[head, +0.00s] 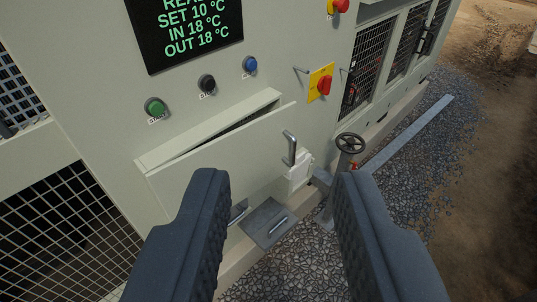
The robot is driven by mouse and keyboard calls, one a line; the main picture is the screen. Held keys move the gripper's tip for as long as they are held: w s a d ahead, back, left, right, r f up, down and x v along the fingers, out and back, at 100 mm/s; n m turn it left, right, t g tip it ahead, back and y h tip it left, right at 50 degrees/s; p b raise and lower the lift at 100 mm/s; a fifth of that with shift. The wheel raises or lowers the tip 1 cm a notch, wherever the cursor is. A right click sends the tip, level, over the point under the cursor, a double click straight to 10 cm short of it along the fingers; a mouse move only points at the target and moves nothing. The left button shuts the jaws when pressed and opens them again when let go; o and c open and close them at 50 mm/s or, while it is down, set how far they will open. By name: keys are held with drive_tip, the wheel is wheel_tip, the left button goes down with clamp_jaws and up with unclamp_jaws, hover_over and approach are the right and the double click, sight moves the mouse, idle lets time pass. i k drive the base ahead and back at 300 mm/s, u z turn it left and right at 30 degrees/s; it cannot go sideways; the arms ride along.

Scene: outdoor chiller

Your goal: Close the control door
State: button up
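The control door (220,158) is a pale grey-green panel low on the chiller's front, below the buttons. It stands ajar, with a dark gap showing along its top edge inside a raised frame (165,151). A metal bar handle (289,148) stands near its right edge. My gripper (277,186) is open, its two dark padded fingers wide apart in the foreground. Nothing is between the fingertips, and the door and handle appear beyond them. The left finger hides the lower part of the door.
Above the door are a green button (155,107), a black button (207,84), a blue button (249,64) and a display (186,30). A red-and-yellow switch (322,84) is to the right. A handwheel valve (350,143) stands on the gravel right of the door.

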sight(255, 153)
drive_tip(key=u, duration=0.3)
drive_tip(key=i, duration=1)
drive_tip(key=z, duration=0.05)
